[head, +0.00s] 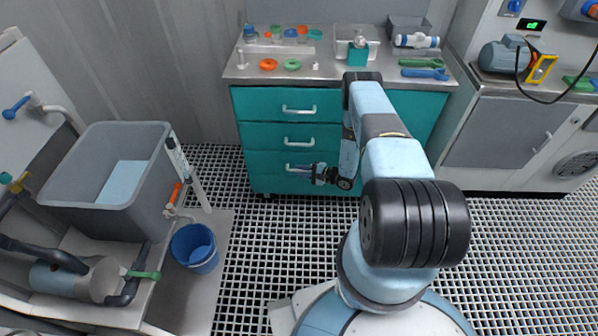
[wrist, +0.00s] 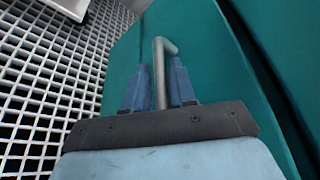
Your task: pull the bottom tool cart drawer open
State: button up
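The teal tool cart (head: 262,104) has a stack of three drawers with silver bar handles. The bottom drawer (head: 270,182) looks flush with the cart front in the head view. My gripper (head: 306,170) is low in front of it, at the bottom handle (head: 291,168). In the wrist view the bent metal handle (wrist: 160,80) runs between the two blue fingers of my gripper (wrist: 158,88), with hardly any gap on either side. The fingers look closed on the bar. My gripper hides part of the handle in the head view.
White grating floor (head: 270,235) lies clear in front of the cart. A blue bucket (head: 194,248) and a grey basin (head: 110,170) stand to the left. A grey cabinet (head: 505,140) stands to the right. Small parts and tools lie on the cart top.

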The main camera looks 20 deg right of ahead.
jog(key=shift+w+a+f, duration=0.15)
jog(key=shift+w+a, duration=0.25)
jog(key=shift+a, duration=0.2)
grip_shut()
